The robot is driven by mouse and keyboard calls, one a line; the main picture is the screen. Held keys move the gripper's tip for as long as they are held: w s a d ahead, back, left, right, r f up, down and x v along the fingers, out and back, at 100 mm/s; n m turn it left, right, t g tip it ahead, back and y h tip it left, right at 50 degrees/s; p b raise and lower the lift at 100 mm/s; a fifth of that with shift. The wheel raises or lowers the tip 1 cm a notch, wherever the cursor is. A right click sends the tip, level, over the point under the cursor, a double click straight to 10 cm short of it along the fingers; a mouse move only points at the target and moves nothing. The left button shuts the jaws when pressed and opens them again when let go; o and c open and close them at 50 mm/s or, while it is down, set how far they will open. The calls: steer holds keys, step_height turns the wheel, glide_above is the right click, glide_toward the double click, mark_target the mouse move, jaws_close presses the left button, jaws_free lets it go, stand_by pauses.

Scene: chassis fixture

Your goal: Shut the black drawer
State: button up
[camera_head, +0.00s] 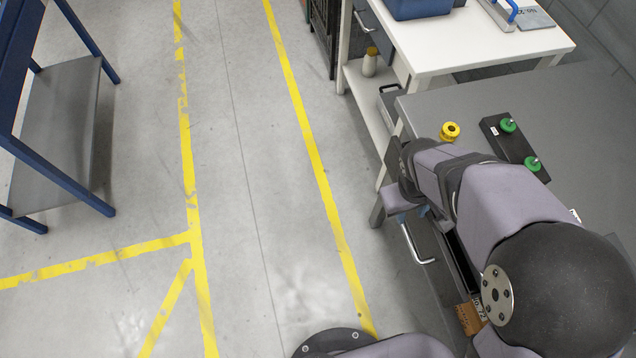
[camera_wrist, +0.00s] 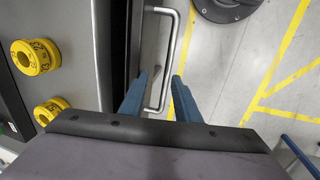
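The black drawer (camera_head: 459,262) is under the grey bench at the right, mostly hidden behind my arm. It appears partly pulled out, with a dark gap at its top. Its silver bar handle (camera_head: 418,246) faces the floor aisle. In the wrist view the handle (camera_wrist: 169,60) runs lengthwise in front of the drawer. My gripper (camera_head: 411,213) is above the handle, and its blue fingers (camera_wrist: 158,80) point down. They are apart, one on each side of the bar as seen from above. I cannot tell whether they touch it or how deep they reach.
The grey bench top (camera_head: 570,110) carries a yellow ring (camera_head: 450,131) and a black block (camera_head: 497,133) with green knobs. A white table (camera_head: 440,50) stands behind. A blue-framed shelf (camera_head: 60,130) is at far left. The floor between is clear.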

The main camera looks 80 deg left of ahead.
steer(key=r+n, duration=0.3)
steer(key=shift+s+d, duration=0.2)
steer(key=shift+s, duration=0.15)
steer(key=s+d+r+n+g+h+b, duration=0.1)
steer(key=s+d+n+g+h, duration=0.2)
steer(key=n, duration=0.6)
steer(key=s+d+r+n+g, duration=0.2)
steer(key=s+d+n, duration=0.25)
steer(key=n, duration=0.45)
steer(key=w+m+g+y+b, duration=0.1)
steer(key=w+m+y+b, duration=0.2)
steer(key=w+b, duration=0.5)
steer(key=f+p, duration=0.1)
steer(key=f, duration=0.9)
steer(key=shift+w+f, duration=0.1)
steer(key=shift+w, duration=0.1)
steer(key=s+p, duration=0.6)
steer(key=s, duration=1.8)
